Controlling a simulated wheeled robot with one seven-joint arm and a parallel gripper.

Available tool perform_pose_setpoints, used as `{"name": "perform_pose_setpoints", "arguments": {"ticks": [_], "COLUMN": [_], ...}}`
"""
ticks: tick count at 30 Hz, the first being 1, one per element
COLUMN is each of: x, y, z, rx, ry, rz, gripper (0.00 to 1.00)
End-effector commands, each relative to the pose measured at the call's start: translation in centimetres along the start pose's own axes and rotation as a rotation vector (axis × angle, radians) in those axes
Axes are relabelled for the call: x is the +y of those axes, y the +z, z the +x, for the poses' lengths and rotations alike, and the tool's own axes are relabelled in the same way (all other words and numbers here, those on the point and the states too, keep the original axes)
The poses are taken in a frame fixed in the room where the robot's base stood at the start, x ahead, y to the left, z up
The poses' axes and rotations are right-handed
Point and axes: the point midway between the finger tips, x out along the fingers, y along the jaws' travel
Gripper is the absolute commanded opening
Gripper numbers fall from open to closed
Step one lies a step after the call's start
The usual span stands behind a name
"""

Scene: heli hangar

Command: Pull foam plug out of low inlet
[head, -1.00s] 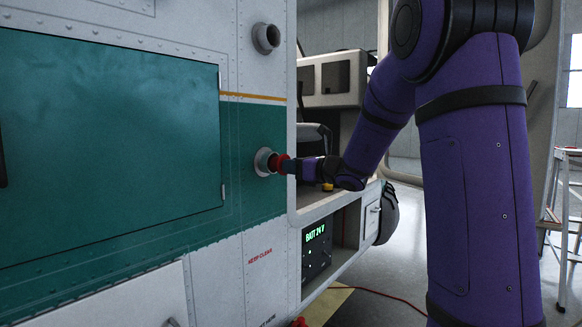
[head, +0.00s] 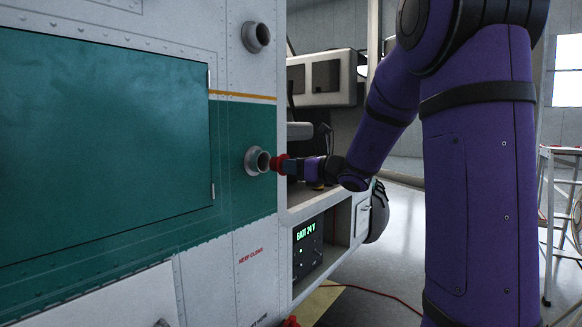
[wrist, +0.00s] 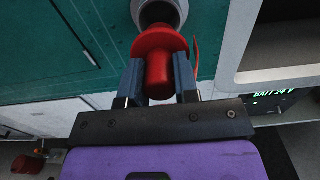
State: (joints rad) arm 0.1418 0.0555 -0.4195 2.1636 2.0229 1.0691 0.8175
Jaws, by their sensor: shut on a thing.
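The red foam plug (head: 278,164) is in my gripper (head: 286,166), just right of the low inlet (head: 256,161), a grey ring on the green side panel. In the wrist view, my gripper (wrist: 159,80) has a finger on each side of the plug (wrist: 159,62). The plug's wide flange faces the low inlet (wrist: 160,12), whose dark opening shows beyond it. In the head view the inlet's mouth looks open and the plug sits outside it, very close to the rim. Whether the plug's tip still touches the rim is hard to tell.
A second grey inlet (head: 256,37) is higher on the panel. Below right is an open bay with a lit battery unit (head: 308,250). A red cable (head: 375,294) lies on the floor, and a stepladder (head: 556,215) stands at the far right.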

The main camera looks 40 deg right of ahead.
Motion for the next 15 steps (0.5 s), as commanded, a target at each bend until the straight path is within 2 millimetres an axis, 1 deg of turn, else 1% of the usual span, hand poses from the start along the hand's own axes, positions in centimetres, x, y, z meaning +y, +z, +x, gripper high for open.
{"name": "perform_pose_setpoints", "arguments": {"ticks": [15], "x": [0.0], "y": [0.0], "z": [-1.8], "rx": [0.0], "ry": [-0.001], "rz": [0.0], "gripper": [0.14]}}
